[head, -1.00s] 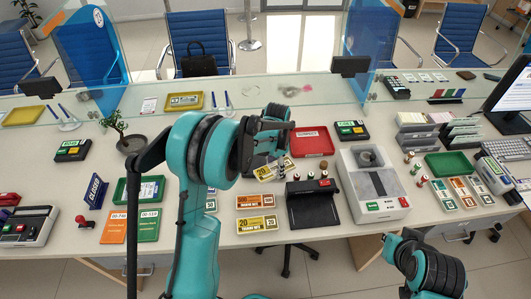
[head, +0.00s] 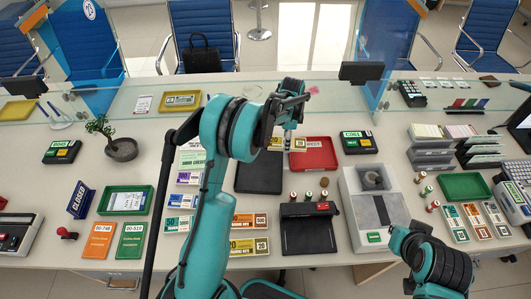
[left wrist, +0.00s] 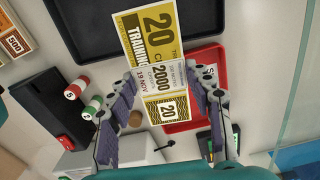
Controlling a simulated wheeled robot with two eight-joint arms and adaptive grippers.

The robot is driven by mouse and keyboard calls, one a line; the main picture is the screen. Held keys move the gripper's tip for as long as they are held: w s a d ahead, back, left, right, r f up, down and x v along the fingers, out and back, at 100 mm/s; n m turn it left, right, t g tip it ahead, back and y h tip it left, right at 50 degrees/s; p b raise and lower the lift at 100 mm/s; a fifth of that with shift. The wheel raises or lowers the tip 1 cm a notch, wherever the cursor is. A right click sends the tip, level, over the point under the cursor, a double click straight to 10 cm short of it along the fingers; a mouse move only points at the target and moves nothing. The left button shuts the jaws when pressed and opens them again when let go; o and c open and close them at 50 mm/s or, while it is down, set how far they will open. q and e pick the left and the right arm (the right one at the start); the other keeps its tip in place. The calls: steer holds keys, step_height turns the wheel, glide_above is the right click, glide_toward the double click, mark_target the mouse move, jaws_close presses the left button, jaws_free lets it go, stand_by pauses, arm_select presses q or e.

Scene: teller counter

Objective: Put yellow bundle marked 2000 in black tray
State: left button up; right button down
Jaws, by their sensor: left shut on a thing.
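The yellow bundle marked 2000 (left wrist: 168,78) is between the fingers of my left gripper (left wrist: 168,112) in the left wrist view, its white band facing the camera. In the head view, my left gripper (head: 289,130) holds the bundle (head: 275,144) near the back right corner of the black tray (head: 258,175). The black tray (left wrist: 92,32) also shows at the top of the left wrist view, partly hidden by the bundle. The part of the tray in sight is empty.
A red tray (head: 313,154) is right of the black tray. A black device (head: 308,232) and small stamps stand in front. Another yellow bundle (head: 249,247) and an orange bundle (head: 249,221) lie at front. A glass screen (head: 215,92) runs behind.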

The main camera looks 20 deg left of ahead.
arm_select(q)
steer(key=a+f, duration=0.2)
steer(key=a, duration=0.1)
steer(key=a+f+b, duration=0.1)
steer(key=a+f, duration=0.1)
steer(key=a, duration=0.2)
steer(key=w+a+f+b, duration=0.1)
steer(key=a+f, duration=0.1)
steer(key=a, duration=0.1)
steer(key=shift+a+f, duration=0.1)
steer(key=shift+a, duration=0.1)
steer(key=shift+s+a+f, duration=0.1)
steer(key=shift+a+f, duration=0.1)
steer(key=shift+a, duration=0.3)
steer(key=shift+f+b, duration=0.8)
steer(key=shift+f, duration=1.2)
steer(key=shift+f, duration=0.1)
steer(key=o, duration=1.2)
